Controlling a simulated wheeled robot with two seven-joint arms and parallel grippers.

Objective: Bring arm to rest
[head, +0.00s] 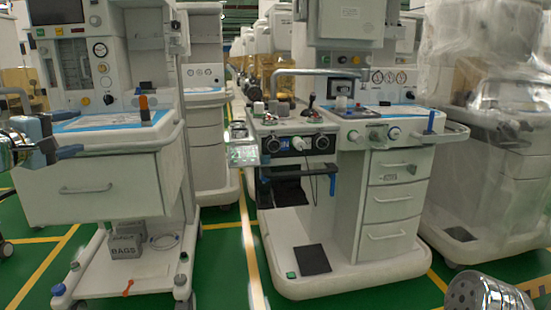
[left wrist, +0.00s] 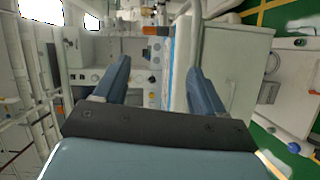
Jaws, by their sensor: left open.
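My left gripper (head: 76,133) is at the left edge of the head view, with its blue-grey fingers spread apart and nothing between them. It is in front of the left anaesthesia cart (head: 95,190), near the work surface and drawer. In the left wrist view the two fingers of my left gripper (left wrist: 158,70) stand wide apart, with the cart's panel and worktop behind the gap. Whether the fingers touch the cart is not clear. My right gripper is not seen in the head view.
A second cart (head: 392,220) with drawers and knobs stands right of centre. A plastic-wrapped cart (head: 490,150) stands at far right. An orange-and-black item (head: 145,108) is on the left cart's blue-edged mat (head: 100,122). Green floor (head: 228,255) shows between the carts.

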